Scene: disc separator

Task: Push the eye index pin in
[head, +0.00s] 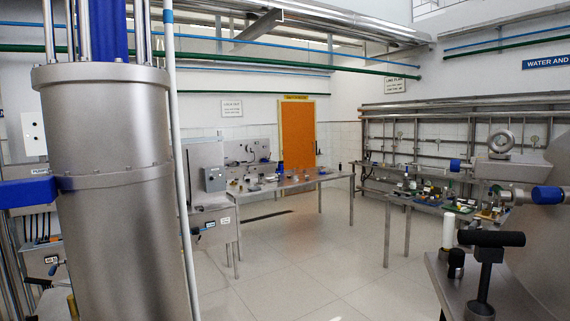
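A thick metal ring (501,140) stands upright on a steel housing (512,168) at the right of the head view. It looks like an eye, but I cannot tell whether it is the eye index pin or how far any pin sits in. Blue-ended fittings show beside the housing, one on its left (461,165) and one below right (547,195). My gripper is not in view.
A large flanged steel cylinder (118,200) fills the left. A black T-handled tool (490,240) stands on a steel bench at the lower right. Steel tables with small parts (330,178) stand further back, near an orange door (297,135). The middle floor (300,255) is clear.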

